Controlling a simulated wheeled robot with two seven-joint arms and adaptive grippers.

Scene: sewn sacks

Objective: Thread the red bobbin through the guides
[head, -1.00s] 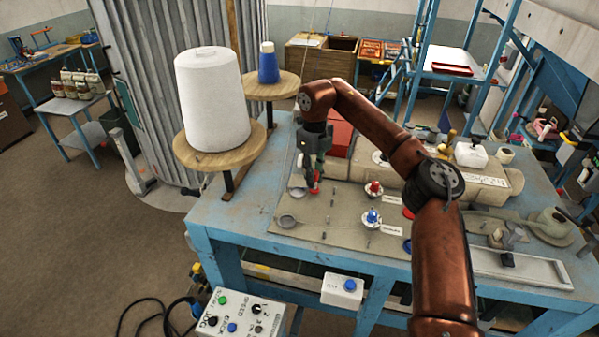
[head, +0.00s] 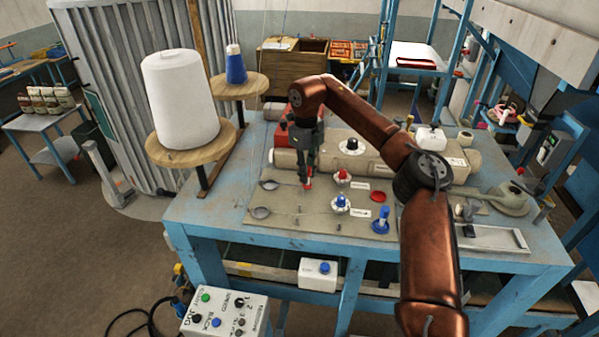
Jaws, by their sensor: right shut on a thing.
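My right gripper (head: 307,184) points down over the grey-beige guide plate (head: 300,222) on the blue table. It is shut on the red bobbin (head: 308,182), of which only a small red part shows between the fingers. It is left of the red-capped dial (head: 342,177) and apart from it. A blue-capped dial (head: 340,202) sits nearer the front. Small pins on the plate are too small to make out well. Whether thread runs from the bobbin cannot be told. My left gripper is not in view.
A blue bobbin (head: 381,222) stands at the plate's right, near a flat red disc (head: 378,196). A large white cone (head: 181,100) and a blue cone (head: 235,68) stand on wooden discs at left. A beige machine body (head: 385,152) lies behind the plate.

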